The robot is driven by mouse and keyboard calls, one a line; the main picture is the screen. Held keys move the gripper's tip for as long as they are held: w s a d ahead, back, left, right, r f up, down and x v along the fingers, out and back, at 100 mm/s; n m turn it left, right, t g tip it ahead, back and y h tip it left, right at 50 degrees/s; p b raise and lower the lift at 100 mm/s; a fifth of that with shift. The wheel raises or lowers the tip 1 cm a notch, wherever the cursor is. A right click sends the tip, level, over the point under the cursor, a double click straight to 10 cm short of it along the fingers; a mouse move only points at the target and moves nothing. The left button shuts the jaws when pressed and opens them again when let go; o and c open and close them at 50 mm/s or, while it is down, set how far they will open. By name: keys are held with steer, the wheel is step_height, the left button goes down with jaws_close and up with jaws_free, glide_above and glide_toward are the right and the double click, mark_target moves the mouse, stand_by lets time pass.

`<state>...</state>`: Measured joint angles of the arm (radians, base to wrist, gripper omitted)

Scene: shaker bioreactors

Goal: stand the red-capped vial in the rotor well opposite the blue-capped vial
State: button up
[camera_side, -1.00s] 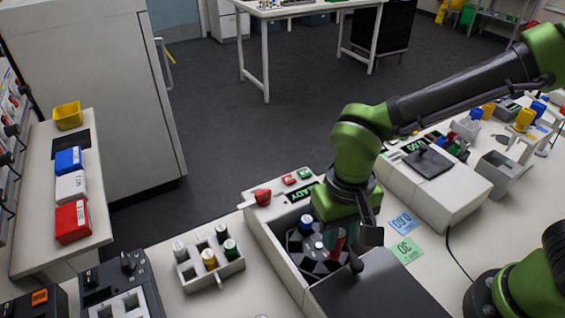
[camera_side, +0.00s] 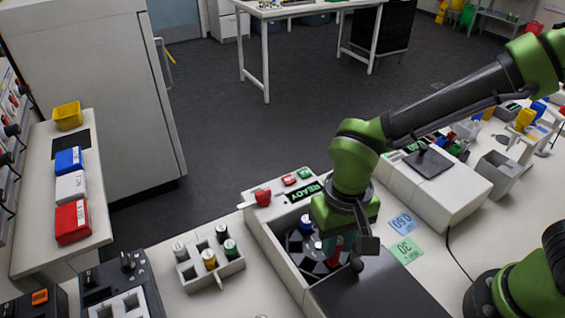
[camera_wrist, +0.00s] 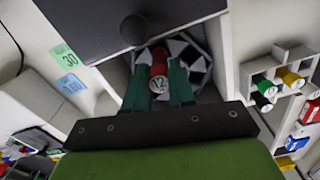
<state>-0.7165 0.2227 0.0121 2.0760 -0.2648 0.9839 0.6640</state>
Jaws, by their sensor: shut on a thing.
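The red-capped vial (camera_side: 335,250) is upright between my gripper's fingers, low over the dark rotor (camera_side: 293,243) in the open centrifuge bay. In the wrist view its cap (camera_wrist: 158,84) reads "12", and my gripper (camera_wrist: 162,72) is shut on it, a green finger on each side. The blue-capped vial (camera_side: 306,222) stands in the rotor on the far side from the red one. The vial's lower end is hidden, so I cannot tell whether it is inside a well. The rotor (camera_wrist: 190,50) shows as dark and light segments behind the vial.
The dark lid (camera_side: 375,288) with its knob lies on the near side of the bay. A white rack (camera_side: 212,262) with several vials stands to the left. The panel display (camera_side: 303,194) reads READY, beside a red handle (camera_side: 263,197). Number cards (camera_side: 405,250) lie right.

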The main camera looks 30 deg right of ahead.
steer(key=shift+f, duration=1.1)
stand_by(0.7)
steer(key=shift+f, duration=0.85)
steer(key=o, duration=0.9)
steer(key=shift+r, duration=3.45)
